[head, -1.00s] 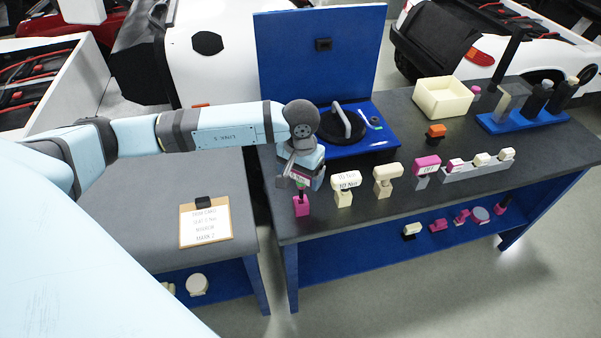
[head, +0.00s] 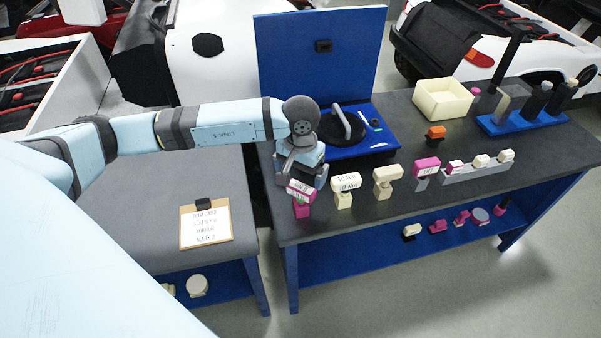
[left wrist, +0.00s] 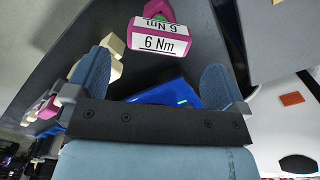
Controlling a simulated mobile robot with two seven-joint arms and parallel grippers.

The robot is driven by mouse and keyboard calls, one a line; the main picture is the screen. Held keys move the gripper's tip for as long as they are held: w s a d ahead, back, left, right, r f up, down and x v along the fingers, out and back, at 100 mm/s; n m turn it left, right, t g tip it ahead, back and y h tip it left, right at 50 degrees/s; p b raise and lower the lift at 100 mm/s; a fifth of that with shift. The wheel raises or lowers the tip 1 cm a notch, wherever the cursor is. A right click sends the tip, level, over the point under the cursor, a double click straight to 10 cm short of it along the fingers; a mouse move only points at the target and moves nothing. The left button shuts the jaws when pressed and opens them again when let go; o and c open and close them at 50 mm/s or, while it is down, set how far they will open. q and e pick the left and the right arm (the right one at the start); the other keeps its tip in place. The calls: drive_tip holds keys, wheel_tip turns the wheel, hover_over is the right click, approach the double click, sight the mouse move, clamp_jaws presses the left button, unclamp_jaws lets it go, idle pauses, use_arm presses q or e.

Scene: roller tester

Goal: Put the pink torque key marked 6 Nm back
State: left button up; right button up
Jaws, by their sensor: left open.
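The pink torque key (head: 300,188) stands at the front left of the dark bench, its label facing the front. In the left wrist view the key (left wrist: 162,40) reads 6 Nm, and its pink lower part (left wrist: 157,10) shows behind the label. My left gripper (head: 301,174) is just behind the key in the head view. Its jaws (left wrist: 155,78) are open and empty, with the key beyond the fingertips and apart from them. The lower pink part (head: 301,210) meets the bench; how it is seated there cannot be told. My right gripper is not in view.
A cream key marked 10 Nm (head: 346,182) and another cream key (head: 386,180) stand close to the right. A pink OFF block (head: 427,165) is further right. The blue tester plate (head: 375,137) lies behind, and a cream bin (head: 443,98) at the back.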

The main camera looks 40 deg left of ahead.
use_arm(q)
wheel_tip(320, 180, up, 10)
drive_tip(key=b, duration=0.1)
drive_tip(key=s+d+n+h, duration=0.4)
drive_tip(key=d+n+h, duration=0.6)
drive_tip(key=d, duration=0.2)
drive_tip(key=s+d+n+h, duration=0.4)
drive_tip(key=d+n+h, duration=0.5)
drive_tip(key=d, duration=0.2)
drive_tip(key=w+a+f+n+t+y, duration=0.15)
drive_tip(key=f+n+t+y, duration=0.35)
drive_tip(key=n, duration=0.6)
drive_tip(key=a+f+n+t+y, duration=0.1)
drive_tip(key=a+f+n+t, duration=0.35)
drive_tip(key=n, duration=0.75)
drive_tip(key=w+f+n+t+y, duration=0.1)
drive_tip(key=f+n+t+y, duration=0.25)
drive_tip(key=n+t, duration=0.6)
drive_tip(key=s+a+f+n+g+y, duration=0.2)
drive_tip(key=s+f+n+g+y, duration=0.1)
drive_tip(key=s+f+n, duration=0.3)
drive_tip(key=s+a+f+n+g+y, duration=0.3)
drive_tip(key=s+f+n+g, duration=0.2)
drive_tip(key=f+n, duration=0.5)
drive_tip(key=shift+s+n, duration=0.45)
drive_tip(key=shift+s, duration=0.2)
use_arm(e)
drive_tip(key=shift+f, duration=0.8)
